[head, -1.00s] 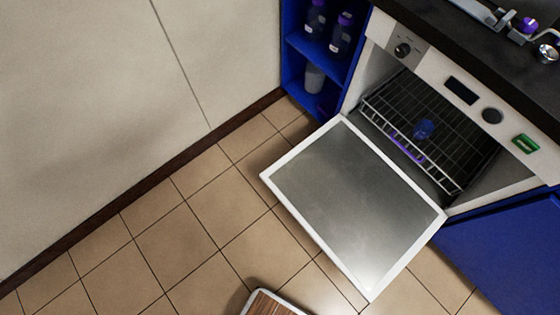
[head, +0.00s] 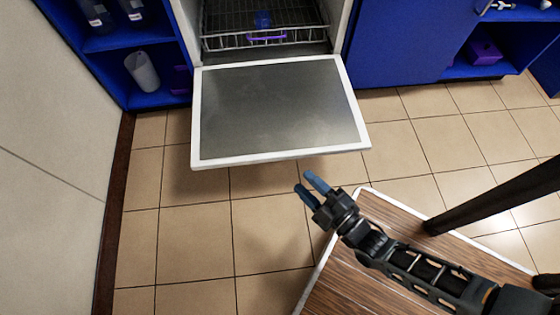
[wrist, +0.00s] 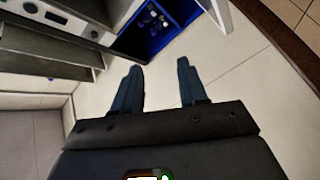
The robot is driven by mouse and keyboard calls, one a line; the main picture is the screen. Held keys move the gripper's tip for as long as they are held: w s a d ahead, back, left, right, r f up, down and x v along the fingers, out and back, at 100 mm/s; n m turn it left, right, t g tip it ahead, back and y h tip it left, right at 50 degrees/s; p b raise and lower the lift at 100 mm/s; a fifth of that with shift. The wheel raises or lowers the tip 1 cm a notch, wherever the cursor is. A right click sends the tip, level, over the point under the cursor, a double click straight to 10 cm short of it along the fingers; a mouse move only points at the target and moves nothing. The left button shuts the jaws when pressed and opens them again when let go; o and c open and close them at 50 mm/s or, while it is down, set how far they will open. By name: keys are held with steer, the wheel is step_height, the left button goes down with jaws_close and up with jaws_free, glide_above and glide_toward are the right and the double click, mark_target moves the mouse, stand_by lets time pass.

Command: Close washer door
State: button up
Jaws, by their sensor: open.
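The washer door (head: 280,108) is a flat panel with a white frame and a grey inner face. It hangs folded down open in front of the washer, in the upper middle of the head view. The washer's rack (head: 268,36) shows inside the opening, with a blue and purple item on it. My gripper (head: 312,186) has blue fingers and is open and empty. In the head view it appears just below the door's front edge, apart from it. In the wrist view the two fingers (wrist: 158,90) are spread with nothing between them.
A blue shelf unit (head: 118,98) with bottles and a grey cup stands left of the washer. Blue cabinets (head: 405,45) stand to the right. A wood-topped surface with a white rim (head: 330,262) lies under my arm. Tiled floor before the door is clear.

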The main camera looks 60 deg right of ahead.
steer(key=w+d+f+n+h+b, duration=0.1)
steer(key=w+d+f+n+b, duration=0.2)
steer(key=f, duration=0.4)
steer(key=w+d+f+h+b, duration=0.2)
steer(key=f+b, duration=0.2)
steer(key=f, duration=0.3)
steer(key=w+d+f+n+h+b, duration=0.1)
steer(key=w+d+f+n+b, duration=0.1)
steer(key=w+d+f+b, duration=0.3)
steer(key=shift+a+f+p+x, duration=0.1)
steer(key=shift+f+p+x, duration=0.1)
steer(key=shift+x, duration=0.95)
steer(key=shift+a+f+p+x, duration=0.1)
steer(key=shift+p+x, duration=0.1)
steer(key=shift+x, duration=0.95)
steer(key=shift+w, duration=0.1)
steer(key=shift+a, duration=0.1)
jaws_close()
steer(key=shift+r, duration=0.1)
